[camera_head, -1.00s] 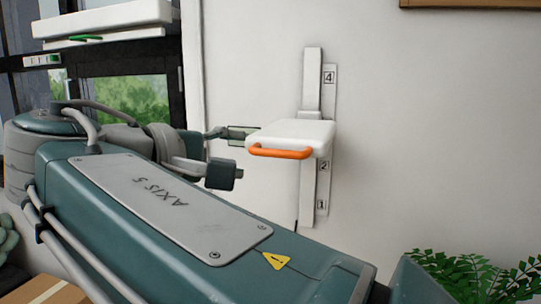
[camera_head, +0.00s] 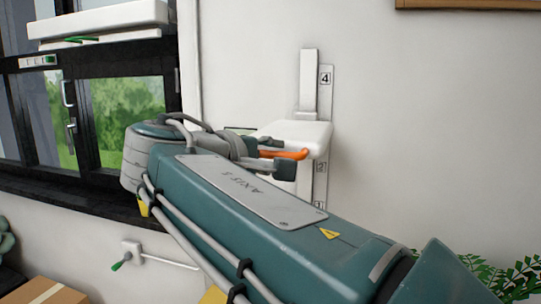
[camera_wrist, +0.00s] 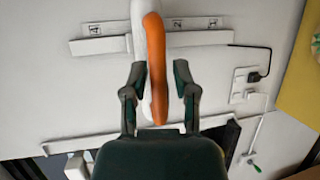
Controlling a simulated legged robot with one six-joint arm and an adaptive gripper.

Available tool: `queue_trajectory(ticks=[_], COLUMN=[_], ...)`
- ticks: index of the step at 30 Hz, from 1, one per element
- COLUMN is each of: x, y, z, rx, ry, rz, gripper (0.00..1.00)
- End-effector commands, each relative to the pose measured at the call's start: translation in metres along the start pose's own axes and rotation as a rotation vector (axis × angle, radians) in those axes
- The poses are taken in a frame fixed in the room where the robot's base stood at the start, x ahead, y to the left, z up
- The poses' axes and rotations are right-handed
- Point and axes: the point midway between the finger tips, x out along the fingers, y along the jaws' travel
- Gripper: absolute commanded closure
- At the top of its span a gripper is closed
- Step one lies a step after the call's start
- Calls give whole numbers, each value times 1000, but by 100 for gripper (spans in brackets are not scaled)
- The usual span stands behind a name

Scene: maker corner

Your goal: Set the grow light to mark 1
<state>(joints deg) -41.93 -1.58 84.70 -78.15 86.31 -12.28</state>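The grow light, a white box (camera_head: 300,132) with an orange bar handle (camera_head: 290,154), sits on a vertical white wall rail (camera_head: 309,82). Mark 4 (camera_head: 325,78) shows above it, marks 2 (camera_head: 320,167) and 1 (camera_head: 318,205) below; the light hides the stretch between 4 and 2. My gripper (camera_head: 277,156) is at the handle. In the wrist view my gripper (camera_wrist: 158,92) is open, one finger on each side of the orange handle (camera_wrist: 156,62), with visible gaps. The handle's far end is partly hidden by my arm in the head view.
A dark-framed window (camera_head: 125,110) with a white unit (camera_head: 98,20) above it is at left. A green-tipped crank (camera_head: 122,261) is on the wall below. A cardboard box (camera_head: 42,291) is at lower left and a leafy plant (camera_head: 490,272) at lower right.

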Motion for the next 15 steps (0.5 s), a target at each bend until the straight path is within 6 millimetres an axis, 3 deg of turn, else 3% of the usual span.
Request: queue_trajectory(ticks=[10, 15], x=[1, 4], y=[-2, -19], z=[0, 0], rx=[-1, -5], ry=[-1, -2], rz=[-1, -1], gripper=[100, 100])
